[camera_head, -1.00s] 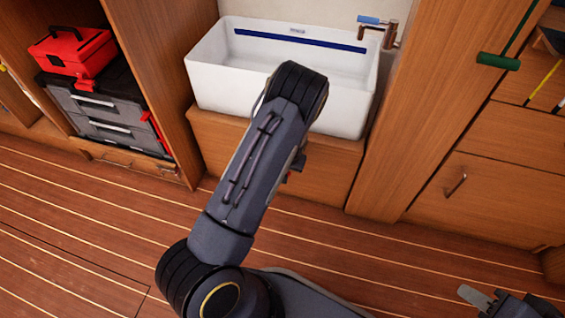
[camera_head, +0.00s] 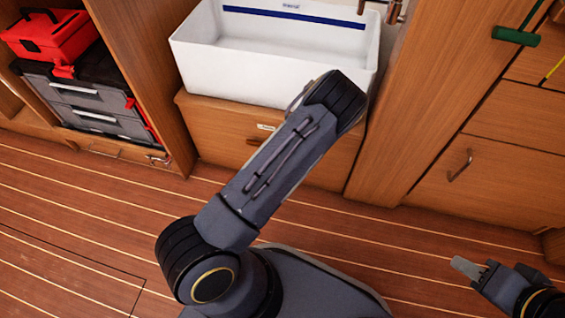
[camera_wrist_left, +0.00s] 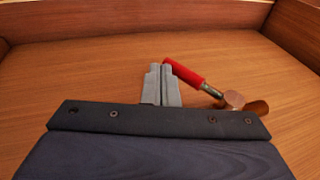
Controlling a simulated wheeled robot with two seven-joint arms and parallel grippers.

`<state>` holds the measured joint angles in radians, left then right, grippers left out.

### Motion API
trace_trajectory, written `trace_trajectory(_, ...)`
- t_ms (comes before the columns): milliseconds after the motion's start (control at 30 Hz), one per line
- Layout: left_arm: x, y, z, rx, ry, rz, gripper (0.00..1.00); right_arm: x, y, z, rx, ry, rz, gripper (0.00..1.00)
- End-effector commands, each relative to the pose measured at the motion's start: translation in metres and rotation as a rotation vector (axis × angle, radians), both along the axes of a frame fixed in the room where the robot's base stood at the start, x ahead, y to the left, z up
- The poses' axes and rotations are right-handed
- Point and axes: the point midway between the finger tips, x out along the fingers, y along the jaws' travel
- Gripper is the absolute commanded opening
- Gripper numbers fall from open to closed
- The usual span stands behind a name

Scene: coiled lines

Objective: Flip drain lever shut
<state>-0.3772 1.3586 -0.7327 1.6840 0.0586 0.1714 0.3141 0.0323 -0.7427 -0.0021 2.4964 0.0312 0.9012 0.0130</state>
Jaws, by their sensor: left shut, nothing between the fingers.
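The drain lever (camera_wrist_left: 187,74) has a red grip and a metal stem. It joins a copper-coloured valve (camera_wrist_left: 235,99) at the right in the left wrist view. My left gripper (camera_wrist_left: 161,72) is shut and empty, with its tips right beside the free end of the red grip, on its left. I cannot tell whether they touch. In the head view my left arm hides its gripper, and the lever does not show. My right gripper (camera_head: 468,267) is at the lower right over the floor, far from the lever; its jaw opening is unclear.
Wooden panels surround the lever on the sides and back. In the head view a white sink (camera_head: 270,65) sits on a wooden cabinet (camera_head: 215,125). A red toolbox (camera_head: 48,36) stands on grey drawers (camera_head: 90,105) at the left. The plank floor (camera_head: 80,220) is clear.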

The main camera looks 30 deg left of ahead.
Motion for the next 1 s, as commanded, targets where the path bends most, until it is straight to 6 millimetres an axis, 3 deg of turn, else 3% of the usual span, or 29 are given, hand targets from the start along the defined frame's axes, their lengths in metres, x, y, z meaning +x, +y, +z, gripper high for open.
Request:
trace_trajectory(400, -0.002, 0.01, -0.015, 0.0, 0.0, 0.0, 0.0, 0.0, 0.0, -0.01, 0.0, 0.0, 0.0, 0.36)
trace_trajectory(1000, -0.003, 0.013, -0.018, 0.0, 0.0, 0.0, 0.0, 0.0, 0.0, -0.011, 0.0, 0.0, 0.0, 0.36)
